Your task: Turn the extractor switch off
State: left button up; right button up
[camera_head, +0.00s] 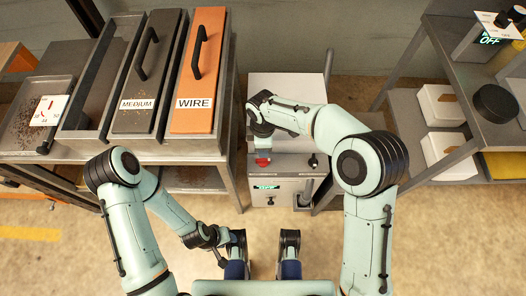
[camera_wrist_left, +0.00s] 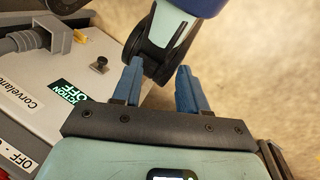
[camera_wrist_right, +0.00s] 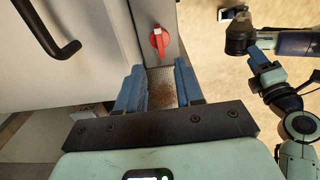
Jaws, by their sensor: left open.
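The extractor unit is a pale box (camera_head: 290,142) in the middle of the head view. A lit green display on its lower front reads OFF (camera_head: 267,187); in the left wrist view it reads "...ACTION OFF" (camera_wrist_left: 68,92). A small dark toggle switch (camera_wrist_left: 100,64) sits beside that display and also shows below it in the head view (camera_head: 270,201). My left gripper (camera_wrist_left: 155,72) is open and empty, to the right of the toggle and apart from it. My right gripper (camera_wrist_right: 159,76) is open and empty, near a red knob (camera_wrist_right: 159,40); its fingertips are hidden in the head view.
The red knob (camera_head: 263,161) and a black knob (camera_head: 313,160) are on the unit's upper front. Left stands a bench with trays marked MEDIUM (camera_head: 143,70) and WIRE (camera_head: 203,70). Right is a shelf (camera_head: 470,75) with white bins (camera_head: 441,105). Floor in front is clear.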

pick_arm(q)
jog(key=shift+s+d+r, duration=0.25)
jog(key=shift+s+r, duration=0.15)
jog(key=shift+s, duration=0.15)
pick_arm(e)
jog(key=shift+r, duration=1.8)
